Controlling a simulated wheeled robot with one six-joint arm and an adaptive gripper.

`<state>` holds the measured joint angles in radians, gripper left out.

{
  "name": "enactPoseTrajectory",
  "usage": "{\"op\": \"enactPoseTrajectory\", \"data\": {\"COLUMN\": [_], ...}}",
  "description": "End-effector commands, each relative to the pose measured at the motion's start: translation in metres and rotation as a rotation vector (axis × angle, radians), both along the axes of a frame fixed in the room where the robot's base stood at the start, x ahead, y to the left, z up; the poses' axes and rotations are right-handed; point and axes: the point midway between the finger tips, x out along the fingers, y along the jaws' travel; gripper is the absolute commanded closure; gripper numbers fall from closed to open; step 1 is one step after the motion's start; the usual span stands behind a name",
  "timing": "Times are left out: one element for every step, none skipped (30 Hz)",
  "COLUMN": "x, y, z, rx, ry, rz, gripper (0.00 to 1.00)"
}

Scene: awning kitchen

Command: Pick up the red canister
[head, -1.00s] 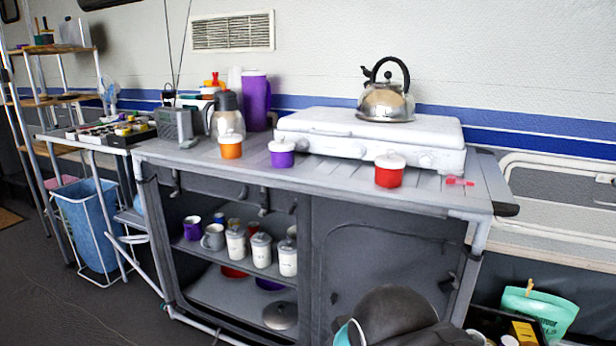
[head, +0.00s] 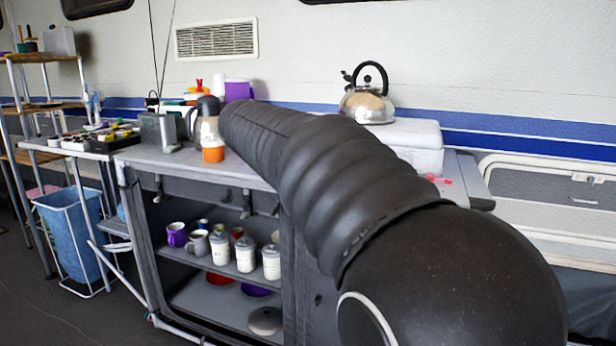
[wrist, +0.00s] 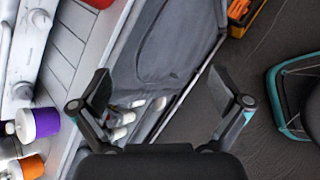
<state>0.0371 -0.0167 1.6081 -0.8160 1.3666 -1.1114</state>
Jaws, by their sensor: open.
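The red canister (wrist: 99,3) shows only as a sliver at the top edge of the wrist view, on the counter's edge. In the head view it is hidden behind my arm. My gripper (wrist: 160,92) is open and empty in the wrist view, its fingers wide apart. It hangs over the front of the cabinet and the floor, with the canister ahead and to the left in that picture. The head view does not show the gripper, only my arm across the counter.
A purple canister (wrist: 38,123) and an orange canister (wrist: 28,168) stand on the counter at the wrist view's left. The cabinet shelf holds mugs and white canisters (head: 246,254).

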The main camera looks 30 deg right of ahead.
Motion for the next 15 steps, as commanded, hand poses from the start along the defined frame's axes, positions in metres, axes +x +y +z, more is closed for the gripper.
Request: {"op": "enactPoseTrajectory", "data": {"x": [0.019,0.027,0.037,0.044,0.051,0.058,0.063,0.068,0.072,0.076,0.078,0.081,0.082,0.083,0.084], "y": [-0.011,-0.017,-0.025,-0.030,-0.035,-0.040,-0.044,-0.047,-0.050,-0.052,-0.054,-0.056,-0.057,-0.059,-0.061], "z": [0.005,0.010,0.017,0.021,0.025,0.030,0.033,0.036,0.040,0.041,0.044,0.045,0.047,0.047,0.047], "rx": [-0.066,-0.105,-0.152,-0.185,-0.216,-0.252,-0.276,-0.298,-0.322,-0.335,-0.349,-0.360,-0.369,-0.375,-0.379], "ry": [0.068,0.111,0.165,0.203,0.240,0.287,0.318,0.347,0.380,0.403,0.422,0.442,0.453,0.463,0.471], "rz": [0.021,0.034,0.048,0.056,0.063,0.068,0.073,0.074,0.076,0.078,0.077,0.077,0.078,0.077,0.077], "gripper": [0.00,0.00,0.00,0.00,0.00,0.00,0.00,0.00,0.00,0.00,0.00,0.00,0.00,0.00,0.00]}}
